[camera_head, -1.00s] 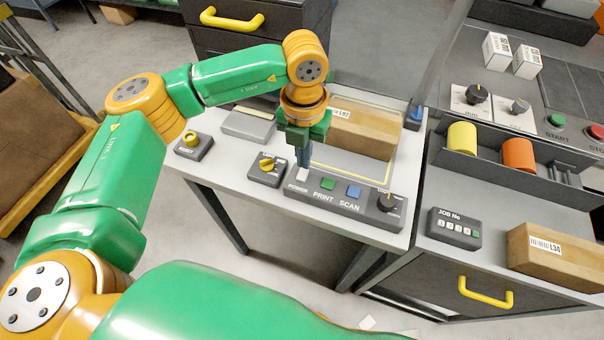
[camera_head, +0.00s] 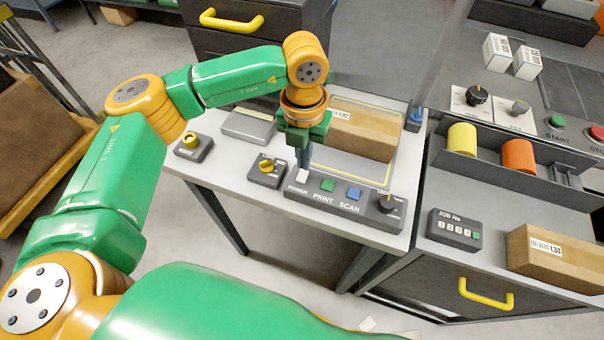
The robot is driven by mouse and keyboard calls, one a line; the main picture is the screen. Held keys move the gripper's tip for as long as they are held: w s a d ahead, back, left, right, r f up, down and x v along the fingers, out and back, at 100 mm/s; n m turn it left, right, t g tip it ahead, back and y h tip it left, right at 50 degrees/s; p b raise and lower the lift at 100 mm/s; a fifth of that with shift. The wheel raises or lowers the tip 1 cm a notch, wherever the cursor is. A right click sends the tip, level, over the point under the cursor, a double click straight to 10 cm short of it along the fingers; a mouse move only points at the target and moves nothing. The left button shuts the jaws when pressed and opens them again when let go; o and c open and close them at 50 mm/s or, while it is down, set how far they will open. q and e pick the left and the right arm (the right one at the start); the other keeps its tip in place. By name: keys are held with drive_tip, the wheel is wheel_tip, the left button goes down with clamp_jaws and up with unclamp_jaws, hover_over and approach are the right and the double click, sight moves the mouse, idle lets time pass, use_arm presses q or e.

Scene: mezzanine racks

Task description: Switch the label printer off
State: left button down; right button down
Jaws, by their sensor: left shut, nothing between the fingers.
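A dark control strip (camera_head: 343,203) lies along the front of the light table. It carries a white button (camera_head: 302,176) over the word POWER, a green PRINT button (camera_head: 327,185), a blue SCAN button (camera_head: 354,194) and a black knob (camera_head: 388,203). My left gripper (camera_head: 303,165) points down, shut and empty, with its tips right at the white button. I cannot tell whether the tips touch it or whether it is pressed. My right gripper is not in view.
A box with a yellow knob (camera_head: 267,171) stands left of the strip, and another yellow knob box (camera_head: 194,147) stands further left. A cardboard box (camera_head: 362,130) lies behind the strip. A JOB No box (camera_head: 454,229) stands on the bench to the right.

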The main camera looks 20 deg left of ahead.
sight(303, 172)
use_arm(q)
drive_tip(key=shift+f+b, duration=1.05)
idle(0.9)
drive_tip(key=shift+r, duration=0.1)
wheel_tip(303, 172, up, 7)
drive_tip(key=p, duration=0.5)
